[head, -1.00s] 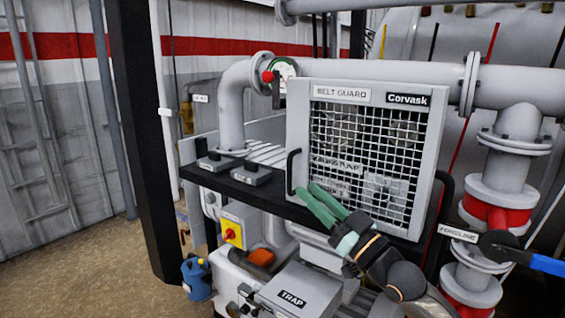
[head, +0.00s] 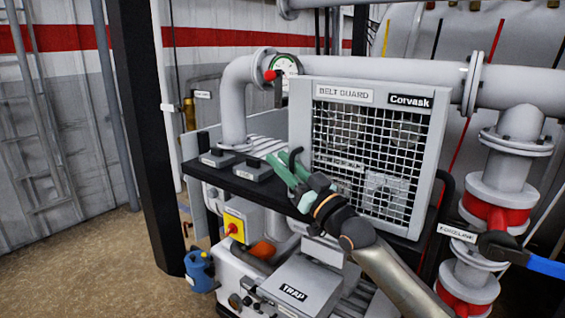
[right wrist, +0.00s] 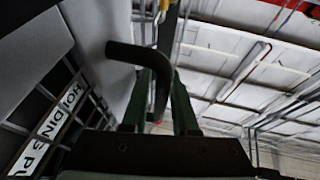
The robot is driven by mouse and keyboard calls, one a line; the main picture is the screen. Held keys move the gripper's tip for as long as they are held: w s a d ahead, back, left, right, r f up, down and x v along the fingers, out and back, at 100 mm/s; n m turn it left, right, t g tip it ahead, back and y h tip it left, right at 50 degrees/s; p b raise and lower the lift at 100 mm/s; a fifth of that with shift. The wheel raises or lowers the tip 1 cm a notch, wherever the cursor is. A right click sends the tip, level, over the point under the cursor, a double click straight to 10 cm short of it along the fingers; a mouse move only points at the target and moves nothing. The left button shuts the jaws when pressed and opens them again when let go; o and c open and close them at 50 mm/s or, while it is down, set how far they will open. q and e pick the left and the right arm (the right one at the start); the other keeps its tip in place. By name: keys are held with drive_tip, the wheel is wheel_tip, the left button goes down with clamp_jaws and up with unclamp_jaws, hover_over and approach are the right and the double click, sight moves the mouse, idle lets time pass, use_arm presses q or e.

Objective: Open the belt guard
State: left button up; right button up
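The belt guard (head: 300,120) is a pale grey box with a white mesh front and a "BELT GUARD" label. It looks closed on the black shelf. Its black bar handle (head: 292,157) is on the left edge of the front; the handle also shows large in the right wrist view (right wrist: 122,52). My right gripper (head: 279,163) has green fingers and is at this handle. In the right wrist view the handle bar runs between the two fingers (right wrist: 161,95), which stand apart on either side. I cannot tell whether they touch it. My left gripper is not in view.
A black shelf edge (head: 235,187) with two small labelled blocks lies left of the guard. A valve with a blue lever (head: 546,264) is at right. The grey "TRAP" box (head: 300,285) is below.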

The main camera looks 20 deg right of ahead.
clamp_jaws()
idle(1.3)
